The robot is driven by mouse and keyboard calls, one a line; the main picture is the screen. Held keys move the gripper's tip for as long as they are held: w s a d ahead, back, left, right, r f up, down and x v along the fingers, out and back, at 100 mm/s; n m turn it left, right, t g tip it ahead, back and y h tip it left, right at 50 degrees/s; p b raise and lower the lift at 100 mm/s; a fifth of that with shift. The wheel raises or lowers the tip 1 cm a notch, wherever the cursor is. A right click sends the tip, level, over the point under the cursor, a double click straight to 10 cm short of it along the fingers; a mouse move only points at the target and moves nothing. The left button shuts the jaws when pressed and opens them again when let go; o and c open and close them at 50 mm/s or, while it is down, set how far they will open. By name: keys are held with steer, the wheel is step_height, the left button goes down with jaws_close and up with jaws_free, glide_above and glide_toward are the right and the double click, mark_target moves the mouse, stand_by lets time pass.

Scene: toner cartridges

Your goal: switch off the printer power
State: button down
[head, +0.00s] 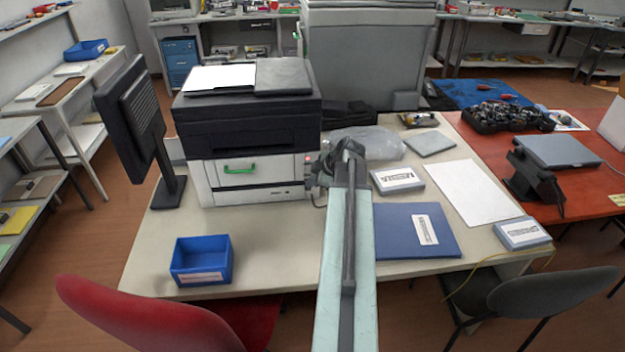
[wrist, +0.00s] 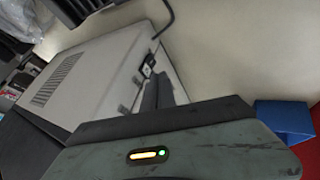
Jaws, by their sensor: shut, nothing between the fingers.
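The printer (head: 250,140) stands at the back left of the table, with a black upper part and a white lower body with a green handle (head: 239,169). My gripper (head: 319,178) is at its right side, near the front corner. In the wrist view, the printer's pale side panel (wrist: 90,80) shows a vent grille and a small dark switch or socket (wrist: 148,68). The shut, empty fingers (wrist: 157,80) of my gripper point at this area, beside the dark part. I cannot tell whether they touch it, or which position the switch is in.
A black cord (wrist: 168,18) runs near the panel. A blue bin (head: 201,260) stands at the table's front left, a monitor (head: 137,120) left of the printer. A blue folder (head: 415,230) and labelled boxes (head: 397,181) lie right of my arm. Chairs (head: 150,315) stand in front.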

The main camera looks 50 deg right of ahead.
steer(key=p+v, duration=0.9)
steer(key=v, duration=0.2)
steer(key=shift+r, duration=0.15)
